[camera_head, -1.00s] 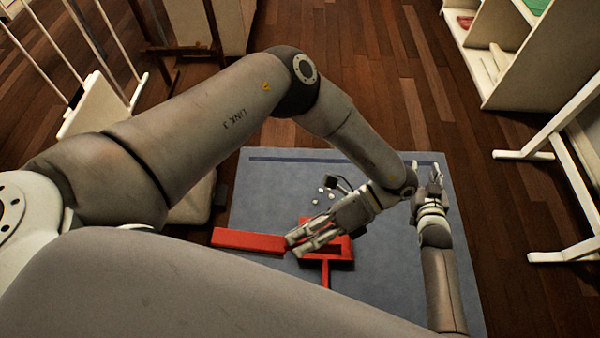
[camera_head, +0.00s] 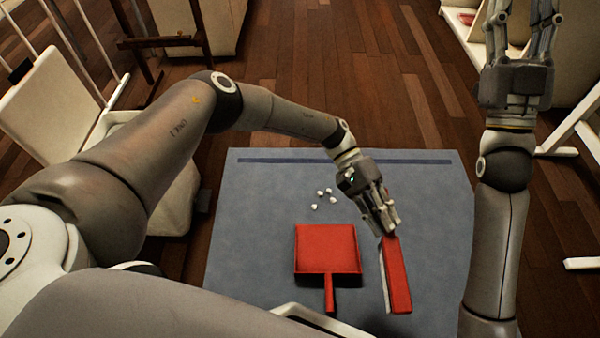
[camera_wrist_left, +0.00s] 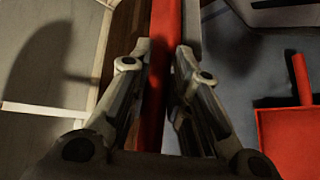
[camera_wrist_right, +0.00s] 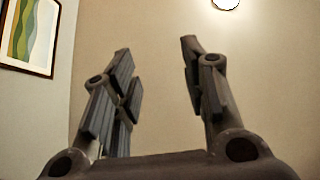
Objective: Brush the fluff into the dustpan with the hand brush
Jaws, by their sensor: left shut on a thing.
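The red hand brush (camera_head: 397,275), with pale bristles along its left side, is to the right of the dustpan. My left gripper (camera_head: 388,228) is shut on its far end, and the red handle (camera_wrist_left: 165,60) runs between the fingers in the left wrist view. The red dustpan (camera_head: 326,247) lies on the blue-grey rug, its handle towards me; part of it shows in the left wrist view (camera_wrist_left: 290,140). Several white bits of fluff (camera_head: 318,199) lie on the rug beyond the dustpan. My right gripper (camera_head: 522,40) is raised at the right, open and empty, fingers apart in its wrist view (camera_wrist_right: 160,85).
A white chair-like frame (camera_head: 50,110) stands at the left, and white furniture (camera_head: 575,130) at the right.

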